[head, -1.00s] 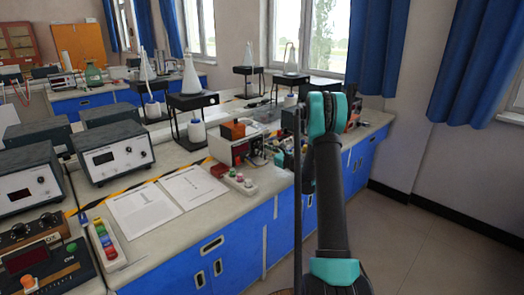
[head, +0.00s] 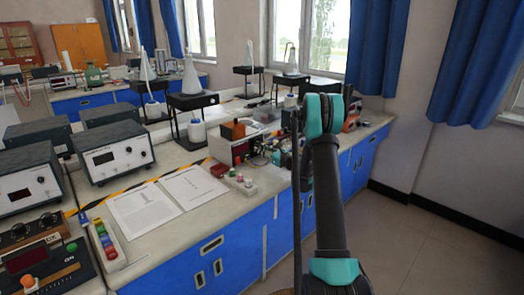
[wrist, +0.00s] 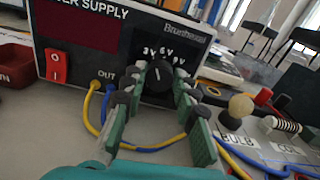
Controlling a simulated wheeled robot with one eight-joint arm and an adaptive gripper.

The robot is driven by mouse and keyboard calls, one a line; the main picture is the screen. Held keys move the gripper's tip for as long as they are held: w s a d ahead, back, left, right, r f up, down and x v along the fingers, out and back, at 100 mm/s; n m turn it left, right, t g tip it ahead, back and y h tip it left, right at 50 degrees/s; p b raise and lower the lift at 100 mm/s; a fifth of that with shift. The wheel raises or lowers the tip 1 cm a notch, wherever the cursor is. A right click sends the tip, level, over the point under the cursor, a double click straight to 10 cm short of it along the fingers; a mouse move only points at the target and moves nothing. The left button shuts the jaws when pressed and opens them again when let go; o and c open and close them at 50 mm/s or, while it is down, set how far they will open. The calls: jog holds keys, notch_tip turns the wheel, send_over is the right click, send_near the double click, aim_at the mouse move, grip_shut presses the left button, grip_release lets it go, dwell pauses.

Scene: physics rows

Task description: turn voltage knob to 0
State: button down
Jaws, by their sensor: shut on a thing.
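The voltage knob (wrist: 157,76) is black and round with a pale pointer line, on the front of a dark power supply (wrist: 110,55). Labels 3V, 6V and 9V are printed above it. The pointer points roughly up, near 6V; its exact setting is hard to read. My gripper (wrist: 160,84) is shut on the knob, one finger on each side. In the head view the power supply (head: 230,143) stands on the bench, and my arm hides much of what lies to its right.
A red rocker switch (wrist: 56,67) is left of the knob. Yellow and blue leads (wrist: 95,112) run from the output sockets and pass near my fingers. A bulb (wrist: 240,106) and a coil (wrist: 284,124) stand right of my gripper. Papers (head: 143,210) lie on the bench.

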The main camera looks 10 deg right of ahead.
jog(key=n, duration=1)
jog(key=shift+s+a, duration=0.1)
dwell(0.3)
jog(key=shift+f, duration=0.1)
dwell(0.3)
jog(key=c, duration=1.2)
grip_release()
jog(key=v, duration=1.2)
